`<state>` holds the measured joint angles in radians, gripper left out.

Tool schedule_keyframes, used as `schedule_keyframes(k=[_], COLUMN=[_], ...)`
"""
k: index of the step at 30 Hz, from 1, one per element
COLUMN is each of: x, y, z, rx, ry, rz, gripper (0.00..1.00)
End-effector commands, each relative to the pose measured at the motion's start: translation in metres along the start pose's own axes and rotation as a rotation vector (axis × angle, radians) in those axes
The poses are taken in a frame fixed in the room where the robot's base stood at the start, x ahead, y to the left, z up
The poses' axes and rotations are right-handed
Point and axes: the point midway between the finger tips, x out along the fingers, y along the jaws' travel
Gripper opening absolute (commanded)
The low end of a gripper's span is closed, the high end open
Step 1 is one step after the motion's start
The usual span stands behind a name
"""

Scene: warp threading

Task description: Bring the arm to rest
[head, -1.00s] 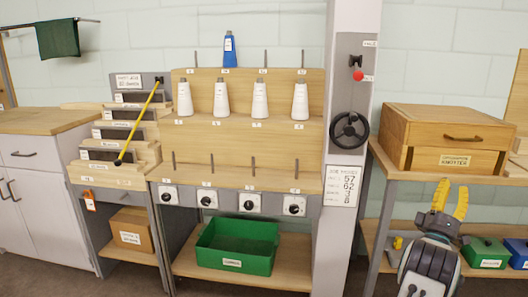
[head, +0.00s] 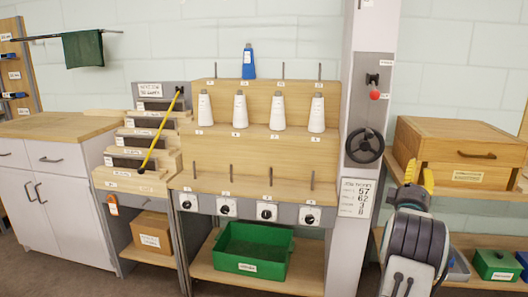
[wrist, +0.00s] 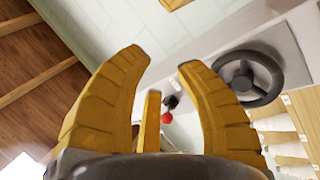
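My gripper (head: 419,174) is raised at the right of the head view, in front of the shelf with the wooden box. In the wrist view its yellow fingers (wrist: 168,75) stand wide apart with nothing between them. Behind them show the black handwheel (wrist: 248,77) and a red knob (wrist: 167,118). My arm is folded upward below the gripper and hides part of the right-hand shelf.
A column with a handwheel (head: 364,146) and red knob (head: 374,95) stands left of my gripper. A wooden box (head: 455,136) sits close on the right. White cones (head: 277,113) stand on the rack, above a green bin (head: 254,268).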

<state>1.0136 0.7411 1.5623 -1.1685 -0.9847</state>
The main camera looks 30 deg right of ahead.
Motion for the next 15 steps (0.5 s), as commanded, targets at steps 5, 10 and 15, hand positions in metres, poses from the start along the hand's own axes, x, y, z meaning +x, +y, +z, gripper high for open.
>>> schedule_keyframes(k=[5, 10, 15], x=[-0.001, -0.048, -0.127], y=[0.005, 0.004, 0.020], z=[-0.122, -0.225, -0.305], rx=[0.180, 0.336, 0.435], ry=[-0.021, -0.095, -0.202], rz=[-0.263, -0.563, -0.852], gripper=[0.31, 0.31, 0.31])
